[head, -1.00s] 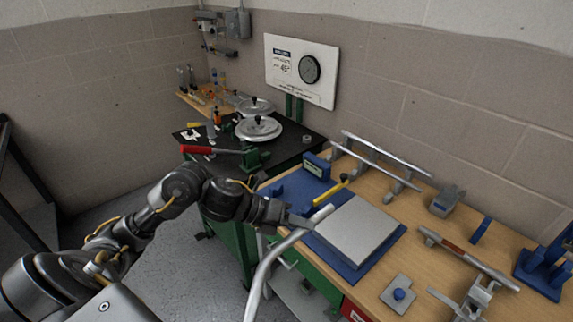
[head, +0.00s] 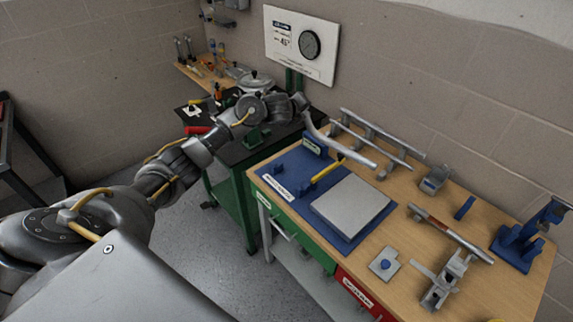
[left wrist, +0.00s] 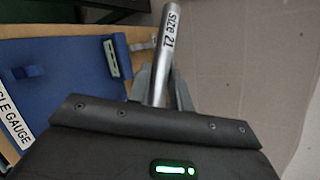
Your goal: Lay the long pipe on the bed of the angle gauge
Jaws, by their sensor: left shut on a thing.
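My left gripper (head: 299,103) is shut on the long pipe (head: 343,147), a grey bent tube, near its far end. The pipe hangs over the back edge of the angle gauge (head: 273,182), a blue board. In the left wrist view the pipe (left wrist: 170,35) sits between the fingers (left wrist: 163,88) and reads "SIZE 21". The gauge (left wrist: 60,75) lies to its left there, its label partly cut off. The gauge carries a light grey plate (head: 350,207), a yellow-handled lever (head: 327,168) and small blue blocks. I cannot tell the pipe's height. My right gripper is out of view.
A rack with a straight rail (head: 385,137) runs along the wall behind the gauge. To the right are a pipe with a copper-coloured part (head: 450,233), a metal clamp (head: 447,278), a blue stand (head: 528,235) and a plate with a blue knob (head: 384,264). A dark bench (head: 232,150) adjoins at left.

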